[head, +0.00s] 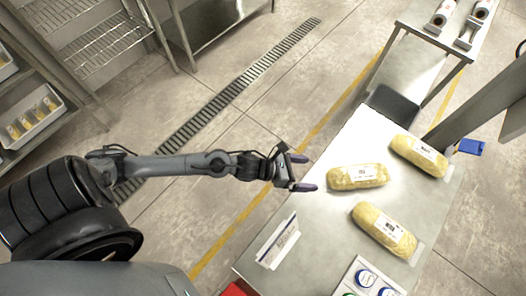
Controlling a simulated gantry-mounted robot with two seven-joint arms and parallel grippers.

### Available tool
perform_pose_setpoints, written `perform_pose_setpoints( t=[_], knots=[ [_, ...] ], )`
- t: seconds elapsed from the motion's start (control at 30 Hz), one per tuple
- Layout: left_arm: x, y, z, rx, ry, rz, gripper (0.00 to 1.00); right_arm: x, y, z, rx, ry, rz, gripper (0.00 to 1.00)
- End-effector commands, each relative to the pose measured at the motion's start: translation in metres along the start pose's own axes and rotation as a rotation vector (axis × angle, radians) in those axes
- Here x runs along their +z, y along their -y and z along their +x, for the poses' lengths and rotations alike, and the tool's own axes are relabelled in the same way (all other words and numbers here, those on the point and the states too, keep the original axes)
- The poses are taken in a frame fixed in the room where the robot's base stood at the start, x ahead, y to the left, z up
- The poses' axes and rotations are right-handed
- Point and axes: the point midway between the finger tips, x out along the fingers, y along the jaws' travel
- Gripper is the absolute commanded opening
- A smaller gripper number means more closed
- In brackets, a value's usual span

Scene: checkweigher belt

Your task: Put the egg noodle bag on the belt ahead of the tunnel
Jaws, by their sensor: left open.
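Three yellow egg noodle bags with white labels lie on the pale steel table (325,232). One bag (357,177) is nearest my left gripper, a second bag (386,230) lies lower right of it, and a third bag (418,156) lies at upper right. My left gripper (302,172) is open and empty, with its purple fingertips pointing right, a short gap to the left of the nearest bag. I cannot make out the belt or the tunnel in this view. My right gripper is not in view.
A small white sign (278,241) and a card with round blue and green marks (366,279) are near the table's front. A dark bin (392,105) is at its far end. A grey post (480,107) rises at right.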

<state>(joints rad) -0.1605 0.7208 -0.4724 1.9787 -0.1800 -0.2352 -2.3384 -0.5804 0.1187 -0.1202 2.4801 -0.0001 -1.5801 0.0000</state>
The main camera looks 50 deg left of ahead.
Motion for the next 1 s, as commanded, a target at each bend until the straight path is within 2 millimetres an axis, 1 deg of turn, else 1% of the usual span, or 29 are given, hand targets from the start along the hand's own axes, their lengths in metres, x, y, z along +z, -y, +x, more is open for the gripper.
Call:
perform_pose_setpoints(
  t=[0.07, 0.17, 0.27, 0.3, 0.37, 0.4, 0.47, 0.5, 0.57, 0.6, 0.7, 0.8, 0.9, 0.93, 0.97, 1.0],
  knots=[
    [0.000, 0.005, 0.000, 0.031, -0.007, -0.125, 1.00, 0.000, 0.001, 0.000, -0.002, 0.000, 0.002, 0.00],
    [0.001, 0.009, -0.003, 0.104, -0.018, -0.378, 1.00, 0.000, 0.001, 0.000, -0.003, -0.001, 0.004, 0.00],
    [-0.001, 0.011, -0.011, 0.211, -0.017, -0.725, 1.00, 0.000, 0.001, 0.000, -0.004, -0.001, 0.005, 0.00],
    [-0.002, 0.012, -0.017, 0.263, -0.010, -0.882, 1.00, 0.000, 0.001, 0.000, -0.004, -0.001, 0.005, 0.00],
    [-0.005, 0.012, -0.027, 0.346, 0.009, -1.129, 1.00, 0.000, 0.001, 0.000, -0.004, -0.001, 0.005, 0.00],
    [-0.008, 0.012, -0.035, 0.406, 0.028, -1.296, 1.00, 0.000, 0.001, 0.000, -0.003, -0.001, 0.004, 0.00],
    [-0.013, 0.013, -0.048, 0.499, 0.066, -1.542, 1.00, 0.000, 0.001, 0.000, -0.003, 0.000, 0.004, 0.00],
    [-0.017, 0.012, -0.058, 0.563, 0.100, -1.703, 1.00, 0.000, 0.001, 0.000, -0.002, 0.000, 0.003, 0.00],
    [-0.024, 0.013, -0.074, 0.662, 0.159, -1.931, 1.00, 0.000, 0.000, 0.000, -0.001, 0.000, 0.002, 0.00],
    [-0.029, 0.014, -0.084, 0.727, 0.203, -2.072, 1.00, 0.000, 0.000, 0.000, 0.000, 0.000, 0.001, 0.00],
    [-0.040, 0.018, -0.110, 0.885, 0.333, -2.381, 1.00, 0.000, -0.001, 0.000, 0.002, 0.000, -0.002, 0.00],
    [-0.050, 0.023, -0.133, 1.023, 0.468, -2.613, 1.00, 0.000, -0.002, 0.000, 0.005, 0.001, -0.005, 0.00],
    [-0.057, 0.028, -0.150, 1.131, 0.587, -2.769, 1.00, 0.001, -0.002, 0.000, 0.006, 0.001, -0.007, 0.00],
    [-0.059, 0.029, -0.154, 1.156, 0.617, -2.802, 1.00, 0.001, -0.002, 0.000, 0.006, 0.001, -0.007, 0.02],
    [-0.060, 0.030, -0.157, 1.178, 0.644, -2.831, 1.00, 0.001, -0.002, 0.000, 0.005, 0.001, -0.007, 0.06],
    [-0.061, 0.032, -0.161, -1.178, -0.660, 2.801, 1.00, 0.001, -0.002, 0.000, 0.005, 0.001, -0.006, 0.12]
  ],
)
